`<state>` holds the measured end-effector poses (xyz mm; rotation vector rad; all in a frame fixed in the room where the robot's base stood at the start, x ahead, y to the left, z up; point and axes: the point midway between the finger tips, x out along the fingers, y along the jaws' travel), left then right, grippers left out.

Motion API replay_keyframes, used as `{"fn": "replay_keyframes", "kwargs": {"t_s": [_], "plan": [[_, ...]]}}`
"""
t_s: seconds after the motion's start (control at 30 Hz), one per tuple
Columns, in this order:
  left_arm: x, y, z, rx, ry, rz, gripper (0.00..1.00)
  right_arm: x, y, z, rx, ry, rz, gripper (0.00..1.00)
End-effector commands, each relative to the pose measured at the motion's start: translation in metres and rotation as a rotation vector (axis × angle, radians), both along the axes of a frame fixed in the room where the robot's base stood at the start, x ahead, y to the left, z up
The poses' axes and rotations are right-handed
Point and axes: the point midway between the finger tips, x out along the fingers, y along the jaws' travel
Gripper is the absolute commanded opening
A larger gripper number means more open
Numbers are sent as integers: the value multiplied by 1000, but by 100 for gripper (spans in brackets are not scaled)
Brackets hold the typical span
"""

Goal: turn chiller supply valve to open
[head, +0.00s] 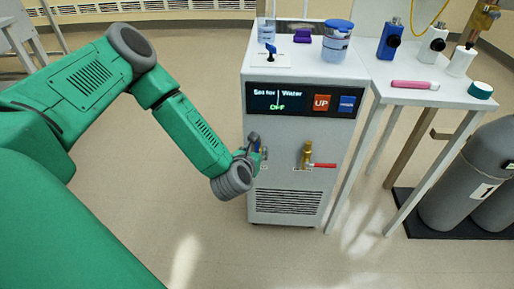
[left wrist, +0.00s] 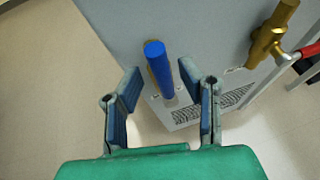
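The chiller (head: 300,185) is a white cabinet with a dark display reading "OFF", a red UP button and a blue button. Two valves sit on its front. The right one is a brass valve (head: 306,154) with a red handle (head: 323,165) lying sideways; it also shows in the left wrist view (left wrist: 266,42). The left one has a blue handle (left wrist: 156,62) with brass behind it. My left gripper (head: 257,148) is at this left valve and hides much of it. In the left wrist view my fingers (left wrist: 161,82) are apart, with the blue handle ahead between them. Valve labels are unreadable.
A blue-lidded jar (head: 336,45) and a purple item (head: 302,36) stand on the chiller. The side table (head: 440,70) holds small bottles, a pink marker (head: 415,85) and a green-topped roll (head: 480,90). Grey cylinders (head: 460,180) stand at right. The floor left of the chiller is clear.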

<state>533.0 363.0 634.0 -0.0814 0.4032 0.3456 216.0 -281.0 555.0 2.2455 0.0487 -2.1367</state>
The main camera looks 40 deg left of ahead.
Motion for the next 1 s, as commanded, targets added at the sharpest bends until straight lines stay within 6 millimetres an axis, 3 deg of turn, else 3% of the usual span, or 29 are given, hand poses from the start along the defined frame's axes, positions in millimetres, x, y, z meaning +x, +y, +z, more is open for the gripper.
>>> {"fn": "replay_keyframes", "kwargs": {"t_s": [0.37,0.8,1.0], "plan": [[-2,-3,8,-1,-13,0,33,-2,0,1,0,-2,0,40],[-77,-29,38,-3,-8,-1,33,-1,0,1,0,-3,0,40],[-97,-35,47,-1,-8,1,33,-1,0,1,0,-3,0,40]]}}
